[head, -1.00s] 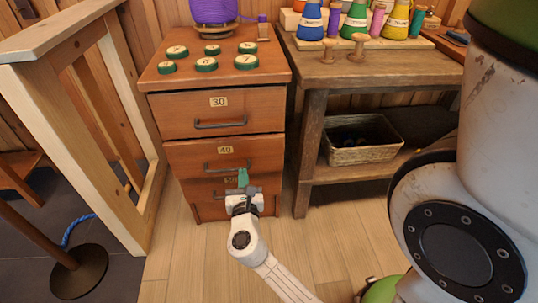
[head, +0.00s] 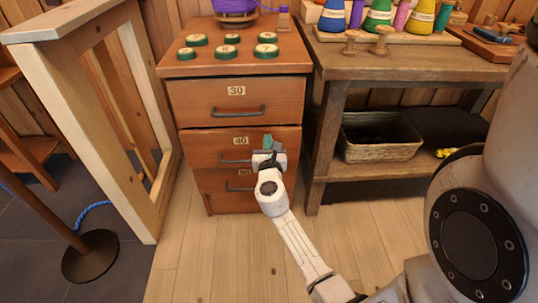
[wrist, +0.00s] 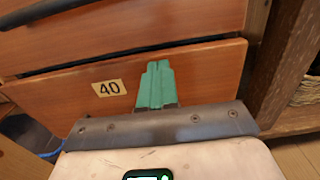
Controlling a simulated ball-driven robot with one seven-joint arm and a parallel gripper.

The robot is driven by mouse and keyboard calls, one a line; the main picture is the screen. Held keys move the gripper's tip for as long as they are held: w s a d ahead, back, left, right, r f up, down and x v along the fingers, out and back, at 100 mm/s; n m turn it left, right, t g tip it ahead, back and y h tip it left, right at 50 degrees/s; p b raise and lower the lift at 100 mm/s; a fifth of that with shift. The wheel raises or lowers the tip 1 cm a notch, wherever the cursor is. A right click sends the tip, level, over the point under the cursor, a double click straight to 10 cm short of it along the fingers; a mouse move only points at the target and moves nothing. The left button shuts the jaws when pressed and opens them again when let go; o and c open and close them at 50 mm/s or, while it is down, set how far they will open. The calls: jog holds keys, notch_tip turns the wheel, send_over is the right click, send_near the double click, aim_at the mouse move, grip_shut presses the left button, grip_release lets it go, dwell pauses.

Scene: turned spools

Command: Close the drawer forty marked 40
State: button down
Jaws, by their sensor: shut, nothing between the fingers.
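The drawer marked 40 (head: 205,142) is the middle drawer of a reddish wooden cabinet, with a dark bar handle (head: 235,161). Its front seems to stand out slightly, partly overlapping the drawer below. In the wrist view its front (wrist: 210,65) and 40 label (wrist: 109,88) are near, with a dark gap above. My gripper (head: 267,140) is shut and empty, at the right part of this front. Its green fingers (wrist: 157,68) point at the front, right of the label. I cannot tell whether they touch it. My gripper hides the right end of the handle.
Drawer 30 (head: 275,98) is above and drawer 50 (head: 215,187) below. Green-rimmed discs (head: 266,51) lie on the cabinet top. A workbench (head: 400,62) with a wicker basket (head: 382,150) stands right. A wooden frame (head: 140,190) and a round-based stand (head: 91,262) are left. Floor in front is clear.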

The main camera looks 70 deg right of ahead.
aim_at(266, 131)
jog(key=shift+x, duration=1.1)
jog(key=shift+d, duration=0.1)
jog(key=shift+b+x, duration=0.35)
jog(key=shift+x, duration=0.7)
jog(key=shift+w+r, duration=0.1)
jog(key=shift+w, duration=0.1)
